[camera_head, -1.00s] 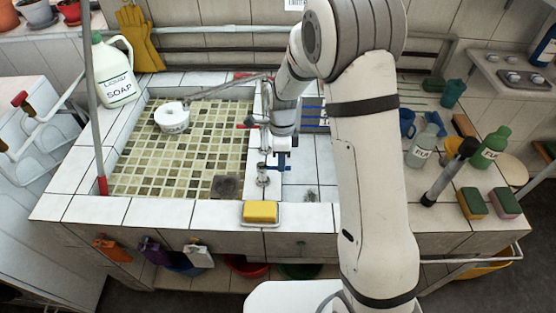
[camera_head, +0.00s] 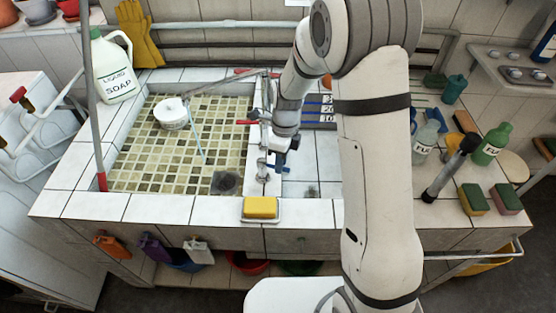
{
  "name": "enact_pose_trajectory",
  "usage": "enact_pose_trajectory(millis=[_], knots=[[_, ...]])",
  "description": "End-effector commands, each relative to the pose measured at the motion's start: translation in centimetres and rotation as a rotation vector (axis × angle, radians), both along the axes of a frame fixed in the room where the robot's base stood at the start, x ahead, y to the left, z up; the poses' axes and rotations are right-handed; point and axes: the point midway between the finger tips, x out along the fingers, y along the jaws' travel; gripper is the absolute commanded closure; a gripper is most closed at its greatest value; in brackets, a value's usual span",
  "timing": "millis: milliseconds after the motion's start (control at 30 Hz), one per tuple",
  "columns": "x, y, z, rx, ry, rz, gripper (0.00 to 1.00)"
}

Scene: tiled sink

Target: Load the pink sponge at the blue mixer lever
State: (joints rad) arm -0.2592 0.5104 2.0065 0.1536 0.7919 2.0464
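The blue mixer lever (camera_head: 279,168) is on the tap fitting at the basin's right edge. My gripper (camera_head: 281,147) is just above and behind the lever, far left of the pink sponge. Its fingers are small and dark here, so I cannot tell whether they are open or touch the lever. A thin pale blue streak like running water (camera_head: 199,143) falls from the spout into the basin.
A second sponge (camera_head: 473,199) lies left of the pink one. A yellow sponge (camera_head: 261,207) sits on the front ledge. A white tub (camera_head: 172,114) is in the basin.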

Motion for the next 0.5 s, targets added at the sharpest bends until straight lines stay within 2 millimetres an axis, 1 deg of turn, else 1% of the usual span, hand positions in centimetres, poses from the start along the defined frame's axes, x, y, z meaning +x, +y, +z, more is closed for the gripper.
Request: enact_pose_trajectory(millis=[33, 100, 367, 467, 500], knots=[[0.0, 0.0, 0.0, -0.001, 0.001, 0.000, 0.71], [0.0, 0.0, 0.0, 0.000, 0.001, 0.001, 0.66], [0.0, 0.0, 0.1, 0.000, 0.001, 0.002, 0.66], [0.2, 0.0, 1.0, 0.001, -0.001, 0.001, 0.66], [0.3, -0.1, 1.6, 0.000, -0.002, 0.001, 0.66]])
